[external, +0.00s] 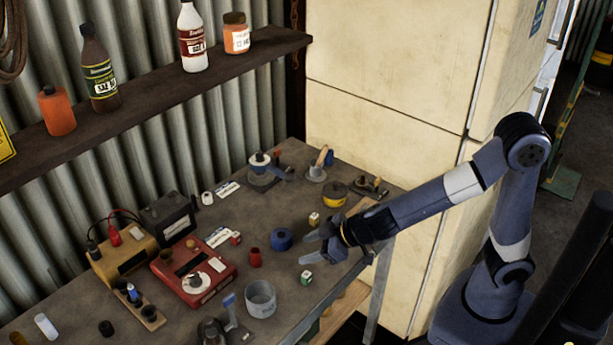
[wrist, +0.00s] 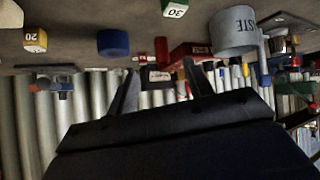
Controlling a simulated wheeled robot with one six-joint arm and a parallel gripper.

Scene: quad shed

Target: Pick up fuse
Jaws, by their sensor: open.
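Two small block-shaped pieces that look like fuses sit on the workbench. One is yellow, marked 20 (wrist: 35,40), and also shows in the external view (external: 314,219). The other is green and white, marked 30 (wrist: 175,9), and also shows in the external view (external: 307,278). My gripper (external: 317,246) is open and empty, reaching in over the bench's right part, between the two blocks in the picture. In the upside-down wrist view, my gripper (wrist: 160,68) has its fingers apart with nothing between them; both blocks lie beyond the fingertips.
A blue roll (external: 282,239), a red cylinder (external: 256,257) and a grey can (external: 260,299) stand near the gripper. A red device (external: 222,284) and a black battery (external: 169,217) are further left. A shelf (external: 150,95) with bottles hangs on the corrugated wall.

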